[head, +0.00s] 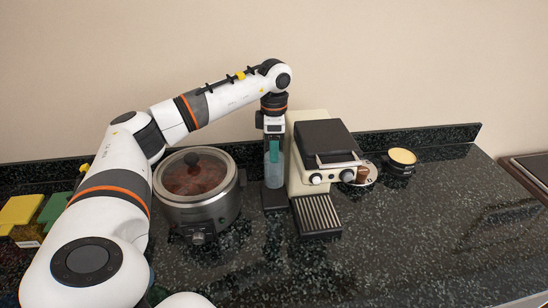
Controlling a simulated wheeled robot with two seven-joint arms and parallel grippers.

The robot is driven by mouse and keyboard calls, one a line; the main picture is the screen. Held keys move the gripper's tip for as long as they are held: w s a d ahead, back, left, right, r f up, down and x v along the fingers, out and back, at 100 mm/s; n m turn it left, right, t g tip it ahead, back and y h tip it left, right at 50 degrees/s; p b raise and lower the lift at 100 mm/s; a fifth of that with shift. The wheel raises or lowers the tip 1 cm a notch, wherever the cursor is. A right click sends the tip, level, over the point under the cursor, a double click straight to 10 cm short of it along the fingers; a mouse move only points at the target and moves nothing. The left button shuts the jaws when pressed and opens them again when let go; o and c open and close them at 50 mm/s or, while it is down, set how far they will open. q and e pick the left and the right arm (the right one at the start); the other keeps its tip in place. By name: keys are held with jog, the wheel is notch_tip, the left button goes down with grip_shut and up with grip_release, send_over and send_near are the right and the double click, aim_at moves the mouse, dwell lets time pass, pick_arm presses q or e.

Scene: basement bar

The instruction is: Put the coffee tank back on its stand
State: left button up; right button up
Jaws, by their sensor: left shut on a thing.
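The coffee tank (273,172) is a small clear bluish container with a teal top, upright just left of the coffee machine (325,140). My left gripper (273,138) comes down from above and is shut on the tank's top. A black stand (275,201) shows directly below the tank, beside the machine's left side. I cannot tell whether the tank rests on the stand or hangs slightly above it. The gripper's fingers are small and partly merge with the dark parts behind. My right gripper is not in view.
A slow cooker (197,208) with a glass lid stands left of the tank, under my left arm. A ribbed drip tray (317,215) juts from the machine. The countertop (420,235) is clear at front right.

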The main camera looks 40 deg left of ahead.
pick_arm(q)
notch_tip(320, 180, down, 5)
jog(key=shift+r+p, duration=0.1)
jog(key=shift+p, duration=0.45)
jog(key=shift+w, duration=0.1)
jog(key=o, duration=1.3)
jog(key=shift+f, duration=0.2)
jog(key=shift+c, duration=0.2)
jog(key=shift+r, duration=0.15)
notch_tip(320, 180, up, 11)
jog(key=b, duration=0.3)
jog(key=shift+r, duration=0.55)
